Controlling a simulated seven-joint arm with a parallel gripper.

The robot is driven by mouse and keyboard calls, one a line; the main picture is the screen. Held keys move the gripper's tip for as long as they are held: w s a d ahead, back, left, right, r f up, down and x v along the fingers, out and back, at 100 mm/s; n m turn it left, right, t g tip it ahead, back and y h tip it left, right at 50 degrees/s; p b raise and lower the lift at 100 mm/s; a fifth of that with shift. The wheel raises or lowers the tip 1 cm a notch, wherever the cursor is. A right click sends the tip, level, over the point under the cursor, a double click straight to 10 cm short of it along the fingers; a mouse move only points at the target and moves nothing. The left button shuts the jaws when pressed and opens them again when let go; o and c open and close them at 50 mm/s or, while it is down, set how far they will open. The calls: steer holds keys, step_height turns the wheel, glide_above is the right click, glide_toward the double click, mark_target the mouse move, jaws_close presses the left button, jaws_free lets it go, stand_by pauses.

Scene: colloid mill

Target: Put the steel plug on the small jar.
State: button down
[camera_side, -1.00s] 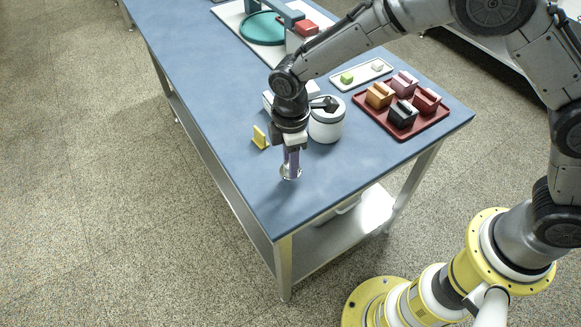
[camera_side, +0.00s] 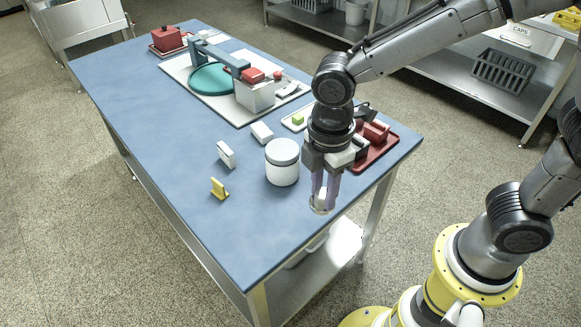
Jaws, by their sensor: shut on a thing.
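My gripper (camera_side: 325,188) is shut on the steel plug (camera_side: 320,204), a small shiny round piece at the fingertips. The plug hangs near the table's right front edge, to the right of and nearer than a white round jar (camera_side: 282,171). It is apart from the jar. This jar is the only one I can make out, standing upright on the blue table. Its top looks grey; I cannot tell whether that is a lid or the opening. My wrist hides part of the red tray behind it.
A yellow piece (camera_side: 219,189) and white blocks (camera_side: 226,154) (camera_side: 262,132) lie left of and behind the jar. A red tray (camera_side: 384,147) with blocks is at the right. A white board (camera_side: 176,66) bears a teal disc (camera_side: 213,79). The front left of the table is clear.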

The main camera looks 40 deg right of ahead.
steer(key=w+d+r+m, duration=0.2)
steer(key=w+d+r, duration=0.5)
steer(key=d+r, duration=0.25)
glide_toward(282, 149)
steer(key=shift+s+d+f, duration=0.15)
steer(key=shift+s+f, duration=0.3)
steer(key=shift+s, duration=0.2)
steer(key=shift+w+f, duration=0.5)
steer(key=shift+f, duration=0.1)
steer(key=shift+w+f, duration=0.15)
steer(key=shift+f, duration=1.5)
steer(key=shift+f, duration=0.1)
steer(key=c, duration=0.5)
jaws_free()
steer(key=shift+f, duration=0.1)
steer(key=shift+c, duration=0.2)
